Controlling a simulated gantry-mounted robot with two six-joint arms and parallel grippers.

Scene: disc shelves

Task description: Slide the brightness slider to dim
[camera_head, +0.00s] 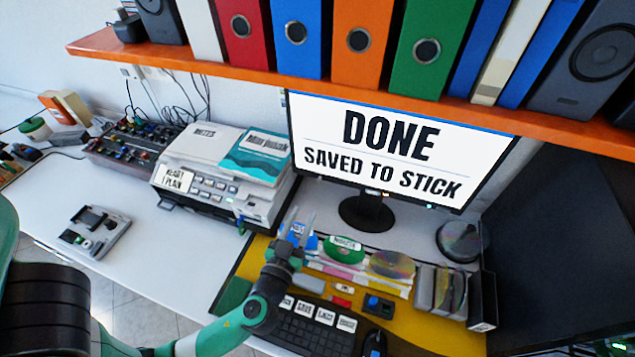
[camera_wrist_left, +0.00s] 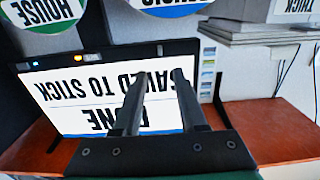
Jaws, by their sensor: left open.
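I cannot surely make out the brightness slider in either view. The monitor (camera_head: 385,145) shows "DONE SAVED TO STICK"; in the left wrist view the monitor (camera_wrist_left: 60,95) appears upside down. Its frame there carries a small orange light (camera_wrist_left: 78,57) and a small pale patch (camera_wrist_left: 92,57), too small to read. My left gripper (camera_head: 303,214) is open and empty, raised in front of the monitor's lower left, over the yellow mat. Its two fingers (camera_wrist_left: 160,73) overlap the screen in the left wrist view, apart, with no visible contact. My right gripper is out of view.
A keyboard (camera_head: 310,335) and several discs lie on the yellow mat (camera_head: 405,335). A printer (camera_head: 205,200) stands left of the monitor, with a mixer (camera_head: 130,145) behind. A small device (camera_head: 95,232) sits on the white desk. An orange shelf (camera_head: 330,85) with binders overhangs.

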